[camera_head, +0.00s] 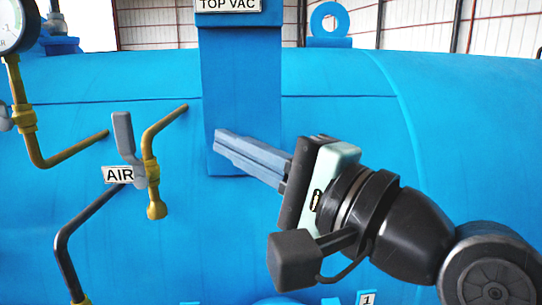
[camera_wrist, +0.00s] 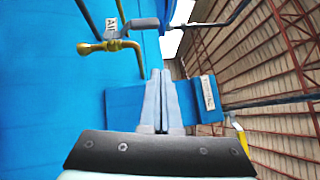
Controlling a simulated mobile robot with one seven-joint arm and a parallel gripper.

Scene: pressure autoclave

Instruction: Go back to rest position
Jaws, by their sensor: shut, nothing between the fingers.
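My gripper (camera_head: 218,140) is shut and empty. In the head view its fingers point left, in front of the blue upright post with the TOP VAC label (camera_head: 229,5). In the wrist view my gripper (camera_wrist: 161,72) shows its two fingers side by side with nothing between them. The AIR valve handle (camera_head: 124,136) stands to the left of the fingertips, apart from them. The AIR valve handle also shows in the wrist view (camera_wrist: 140,24), beyond the fingertips.
A large blue autoclave vessel (camera_head: 330,110) fills the background. A yellow pipe (camera_head: 165,127) and a dark pipe (camera_head: 75,225) run by the AIR valve. A pressure gauge (camera_head: 12,25) is at the upper left. A blue lifting ring (camera_head: 329,22) stands on top of the vessel.

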